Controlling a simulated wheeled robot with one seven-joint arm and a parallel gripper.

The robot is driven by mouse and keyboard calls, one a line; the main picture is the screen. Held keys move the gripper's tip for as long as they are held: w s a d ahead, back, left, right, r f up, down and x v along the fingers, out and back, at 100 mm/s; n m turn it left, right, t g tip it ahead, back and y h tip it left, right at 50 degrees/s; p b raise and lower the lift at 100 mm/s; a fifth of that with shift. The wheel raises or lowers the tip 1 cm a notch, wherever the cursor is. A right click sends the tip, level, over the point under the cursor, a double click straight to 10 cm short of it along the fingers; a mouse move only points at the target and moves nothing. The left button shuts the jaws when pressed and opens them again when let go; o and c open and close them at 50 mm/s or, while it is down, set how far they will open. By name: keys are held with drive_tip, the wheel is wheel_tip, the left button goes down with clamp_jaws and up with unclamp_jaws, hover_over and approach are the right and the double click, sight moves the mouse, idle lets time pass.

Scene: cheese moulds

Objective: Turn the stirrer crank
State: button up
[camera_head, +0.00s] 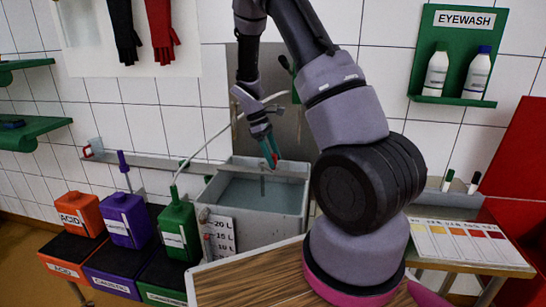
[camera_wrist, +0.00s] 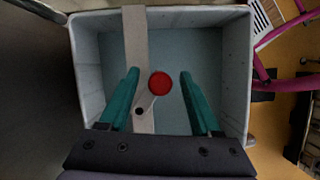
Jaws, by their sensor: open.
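The stirrer crank has a round red knob (camera_wrist: 160,84), seen from above in the wrist view. A pale crank arm (camera_wrist: 147,101) shows beside it, with a dark round spot at its near end. A grey beam (camera_wrist: 137,42) spans the tank (camera_wrist: 88,75) beneath it. My gripper (camera_wrist: 159,73) is open, its teal fingers on either side of the knob with a gap visible on both sides. In the head view my gripper (camera_head: 270,150) hangs above the tank (camera_head: 255,225), with a bit of red between the fingers. Whether the fingertips are level with the knob is unclear.
Orange (camera_head: 80,213), purple (camera_head: 127,218) and green (camera_head: 178,230) canisters stand left of the tank. A level scale board (camera_head: 219,240) stands at its front. A colour chart (camera_head: 460,240) lies at right. A green eyewash shelf (camera_head: 455,100) hangs on the tiled wall.

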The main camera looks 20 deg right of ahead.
clamp_jaws()
idle(1.3)
